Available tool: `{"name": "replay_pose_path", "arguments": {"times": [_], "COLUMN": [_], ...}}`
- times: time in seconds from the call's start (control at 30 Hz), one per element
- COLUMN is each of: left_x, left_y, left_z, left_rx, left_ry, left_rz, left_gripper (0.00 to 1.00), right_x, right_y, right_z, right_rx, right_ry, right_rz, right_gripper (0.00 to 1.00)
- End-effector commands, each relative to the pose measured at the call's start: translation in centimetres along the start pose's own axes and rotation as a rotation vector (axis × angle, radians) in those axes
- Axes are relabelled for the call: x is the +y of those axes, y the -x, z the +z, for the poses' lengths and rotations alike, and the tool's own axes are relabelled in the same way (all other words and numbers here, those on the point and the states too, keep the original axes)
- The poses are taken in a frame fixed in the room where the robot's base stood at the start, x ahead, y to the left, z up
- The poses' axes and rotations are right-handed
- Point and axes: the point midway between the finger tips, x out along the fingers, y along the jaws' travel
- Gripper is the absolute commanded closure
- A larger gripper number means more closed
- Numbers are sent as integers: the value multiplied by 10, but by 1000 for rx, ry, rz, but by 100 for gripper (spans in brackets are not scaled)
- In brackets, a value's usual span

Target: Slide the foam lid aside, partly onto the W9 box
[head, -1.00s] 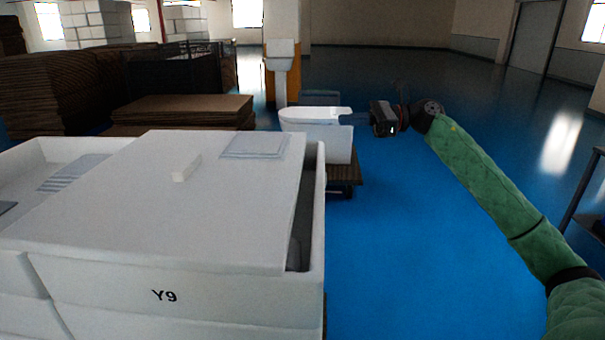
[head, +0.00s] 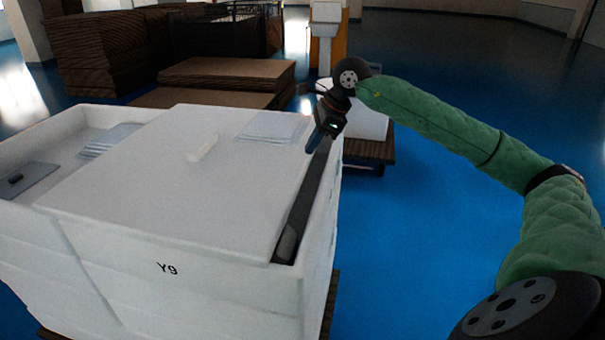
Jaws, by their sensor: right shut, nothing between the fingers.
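The white foam lid (head: 160,190) lies flat over the white Y9 box (head: 215,285). It is shifted left, its left edge resting over the neighbouring white box (head: 30,150); no W9 label is readable there. A dark gap (head: 306,200) shows between the lid's right edge and the Y9 box's right wall. A small raised white block (head: 203,149) and a pale flat sheet (head: 273,127) are on the lid. My right gripper (head: 312,147) is shut and empty, pointing down at the far end of the gap; I cannot tell whether it touches the lid. My left gripper is out of view.
Brown flat stacks (head: 225,75) are behind the boxes. A grey plate (head: 28,178) lies in the left box. Blue floor (head: 430,220) to the right is clear.

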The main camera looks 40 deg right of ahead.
Motion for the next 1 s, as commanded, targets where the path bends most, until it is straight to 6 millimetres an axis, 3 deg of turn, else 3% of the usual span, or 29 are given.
{"name": "replay_pose_path", "arguments": {"times": [0.1,0.3,0.57,1.0], "left_x": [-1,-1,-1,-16], "left_y": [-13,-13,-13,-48], "left_z": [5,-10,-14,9], "left_rx": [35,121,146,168], "left_ry": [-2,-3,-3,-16], "left_rz": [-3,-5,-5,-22], "left_gripper": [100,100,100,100], "right_x": [-2,-3,-1,-1], "right_y": [1,3,2,-43], "right_z": [-12,-28,-32,-39], "right_rx": [74,155,171,171], "right_ry": [-84,-227,-324,-325], "right_rz": [-26,-49,-49,-46], "right_gripper": [100,100,100,100]}}
